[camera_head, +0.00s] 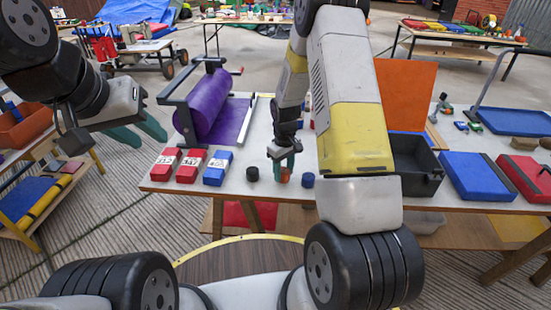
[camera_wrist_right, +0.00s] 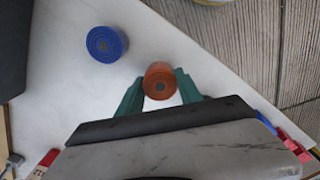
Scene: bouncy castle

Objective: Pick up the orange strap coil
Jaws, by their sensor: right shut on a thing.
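The orange strap coil (camera_wrist_right: 160,82) is between the green fingers of my right gripper (camera_wrist_right: 161,92) in the right wrist view, with a finger against each side. In the head view the right gripper (camera_head: 283,170) points down at the front of the white table, and a small part of the orange coil (camera_head: 285,176) shows between its fingertips. I cannot tell whether the coil touches the table. My left gripper (camera_head: 143,133) is at the left, away from the table, with its two green fingers apart and nothing between them.
A blue coil (camera_head: 308,180) stands just right of the orange one, and it also shows in the right wrist view (camera_wrist_right: 106,43). A black coil (camera_head: 252,174) stands to the left. Red and blue boxes (camera_head: 217,168), a purple roll (camera_head: 210,105) and an open black case (camera_head: 416,167) are nearby.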

